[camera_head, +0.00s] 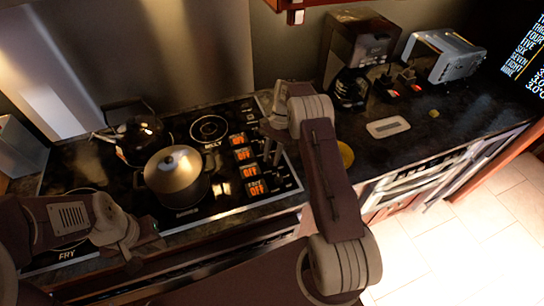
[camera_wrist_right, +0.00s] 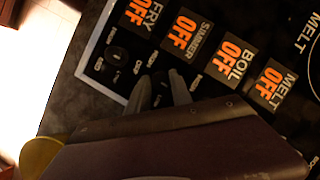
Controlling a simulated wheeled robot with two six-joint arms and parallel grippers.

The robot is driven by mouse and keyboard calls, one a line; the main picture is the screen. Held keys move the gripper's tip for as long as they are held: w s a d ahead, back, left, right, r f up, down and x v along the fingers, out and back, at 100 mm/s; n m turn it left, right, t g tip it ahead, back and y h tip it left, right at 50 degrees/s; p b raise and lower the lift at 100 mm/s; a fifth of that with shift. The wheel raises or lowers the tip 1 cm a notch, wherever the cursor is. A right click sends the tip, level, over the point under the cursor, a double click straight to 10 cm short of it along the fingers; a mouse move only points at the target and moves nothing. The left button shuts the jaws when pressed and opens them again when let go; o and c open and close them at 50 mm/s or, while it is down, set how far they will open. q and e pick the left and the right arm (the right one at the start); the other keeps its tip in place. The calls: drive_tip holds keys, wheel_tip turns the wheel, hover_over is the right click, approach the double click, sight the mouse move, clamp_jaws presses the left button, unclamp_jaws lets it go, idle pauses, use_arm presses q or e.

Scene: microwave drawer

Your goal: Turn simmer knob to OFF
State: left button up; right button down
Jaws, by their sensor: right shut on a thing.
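The cooktop's control strip shows in the right wrist view with dark knobs beside the displays. The simmer display (camera_wrist_right: 186,30) reads OFF in orange. My right gripper (camera_wrist_right: 160,88) is at the strip, its grey fingers shut around a dark knob beside the simmer display, which looks like the simmer knob; the fingers partly hide it. Another knob (camera_wrist_right: 117,54), by the fry display (camera_wrist_right: 142,13), is free. In the head view my right gripper (camera_head: 273,127) is over the knob row, right of the displays (camera_head: 246,162). My left gripper (camera_head: 146,254) is empty, fingers apart, at the cooktop's front.
A lidded pot (camera_head: 177,175) and a dark kettle (camera_head: 140,137) stand on the cooktop. A coffee maker (camera_head: 357,55) and a toaster (camera_head: 443,57) stand at the back right. A yellow round thing (camera_head: 346,155) is beside my right arm. Counter around the white tray (camera_head: 388,127) is mostly clear.

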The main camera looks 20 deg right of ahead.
drive_tip(key=shift+w+r+n, duration=0.15)
drive_tip(key=shift+n, duration=0.35)
drive_tip(key=c, duration=1.1)
unclamp_jaws()
drive_tip(key=shift+c, duration=0.2)
